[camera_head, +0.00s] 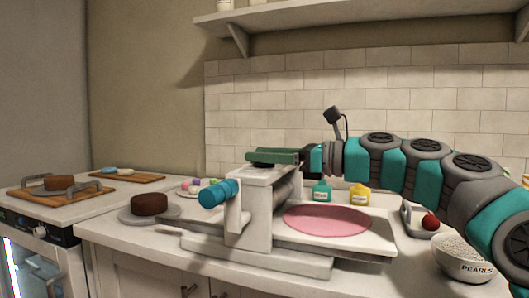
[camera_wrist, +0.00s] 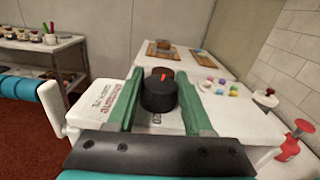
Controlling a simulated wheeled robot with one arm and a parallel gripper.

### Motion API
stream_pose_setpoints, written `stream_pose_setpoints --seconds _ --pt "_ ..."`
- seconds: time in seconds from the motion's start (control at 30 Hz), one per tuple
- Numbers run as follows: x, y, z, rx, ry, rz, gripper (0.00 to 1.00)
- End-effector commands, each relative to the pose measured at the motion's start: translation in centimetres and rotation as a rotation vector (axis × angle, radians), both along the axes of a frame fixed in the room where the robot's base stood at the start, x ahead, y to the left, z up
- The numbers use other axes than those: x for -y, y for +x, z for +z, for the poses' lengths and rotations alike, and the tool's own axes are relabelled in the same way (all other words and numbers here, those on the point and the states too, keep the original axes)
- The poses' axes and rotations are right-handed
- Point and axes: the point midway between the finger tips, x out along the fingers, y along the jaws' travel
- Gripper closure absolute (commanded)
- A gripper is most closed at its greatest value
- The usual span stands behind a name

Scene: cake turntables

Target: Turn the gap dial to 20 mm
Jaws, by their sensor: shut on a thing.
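In the wrist view the gap dial (camera_wrist: 158,94) is a round black knob with a red pointer mark on top. It sits on the white top of the dough sheeter (camera_wrist: 108,96). My gripper (camera_wrist: 159,82) has one green finger on each side of the dial and is shut on it. The red mark points roughly away from my wrist, slightly right. Red print beside the dial is too small to read. In the head view my gripper (camera_head: 268,157) lies over the top of the sheeter (camera_head: 256,226), and the dial is mostly hidden there.
The sheeter has a teal crank handle (camera_head: 218,193) at its left and a pink round sheet (camera_head: 327,220) on its bed. A shelf (camera_head: 290,14) hangs above.

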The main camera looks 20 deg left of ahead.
Motion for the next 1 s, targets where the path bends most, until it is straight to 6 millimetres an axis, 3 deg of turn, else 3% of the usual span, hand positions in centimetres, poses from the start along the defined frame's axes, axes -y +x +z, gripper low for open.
stream_pose_setpoints --seconds 0.53,1.0 --pt "0.02 -0.22 -0.02 0.001 -0.002 -0.198 1.00" --pt "-0.03 -0.12 -0.08 0.003 -0.002 -0.556 1.00"
